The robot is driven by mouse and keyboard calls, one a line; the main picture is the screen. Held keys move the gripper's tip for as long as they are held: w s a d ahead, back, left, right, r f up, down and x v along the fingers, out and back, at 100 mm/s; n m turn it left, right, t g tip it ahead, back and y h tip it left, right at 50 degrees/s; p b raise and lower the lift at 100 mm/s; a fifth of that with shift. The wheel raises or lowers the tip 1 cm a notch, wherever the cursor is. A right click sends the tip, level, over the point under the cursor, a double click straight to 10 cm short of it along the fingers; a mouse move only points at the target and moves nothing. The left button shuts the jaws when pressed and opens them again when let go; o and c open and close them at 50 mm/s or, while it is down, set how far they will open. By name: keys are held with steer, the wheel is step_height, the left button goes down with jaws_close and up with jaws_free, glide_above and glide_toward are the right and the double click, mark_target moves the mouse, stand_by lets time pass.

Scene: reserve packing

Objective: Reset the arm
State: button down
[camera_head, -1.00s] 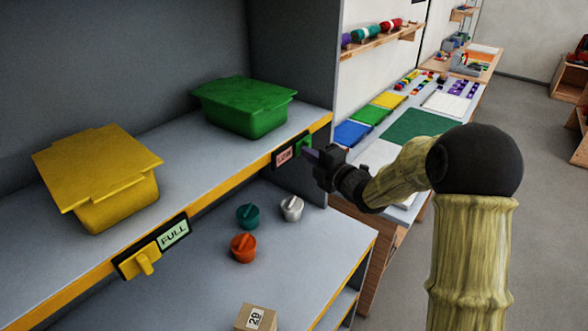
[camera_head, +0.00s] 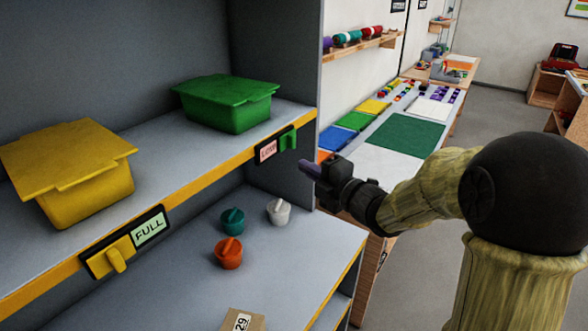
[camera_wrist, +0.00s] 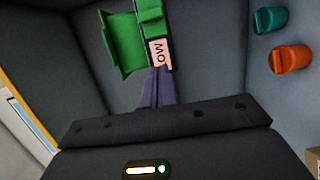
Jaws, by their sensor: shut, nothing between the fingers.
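My gripper (camera_head: 312,171) is in front of the shelf's right end, with its purple fingers shut and empty. It stands a little right of the green slider (camera_head: 288,140) and the pink label reading LOW (camera_head: 267,150), with a gap in the head view. In the wrist view the shut fingers (camera_wrist: 156,88) point towards the label (camera_wrist: 161,53) and the green slider (camera_wrist: 150,12). My arm reaches in from the right.
A green lidded bin (camera_head: 228,104) and a yellow lidded bin (camera_head: 72,172) stand on the upper shelf. A yellow slider (camera_head: 116,255) sits beside a FULL label (camera_head: 149,229). Teal (camera_head: 232,222), orange (camera_head: 228,253) and white (camera_head: 278,212) knobbed pots and a box marked 29 (camera_head: 243,320) are on the lower shelf.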

steer(key=shift+v, duration=1)
steer(key=s+d+f+m+g+h, duration=0.1)
steer(key=s+d+f+m+h, duration=0.2)
steer(key=d+f+m+h, duration=1)
steer(key=s+d+f+m+g, duration=0.1)
steer(key=s+f+m+g, duration=0.2)
steer(key=s+m, duration=0.4)
steer(key=s+d+f+m+g, duration=0.2)
steer(key=s+m+g, duration=0.3)
steer(key=s, duration=0.6)
steer(key=shift+d+f+m+g, duration=0.3)
steer(key=shift+f+m, duration=0.55)
steer(key=shift+m, duration=0.35)
steer(key=shift+w, duration=0.1)
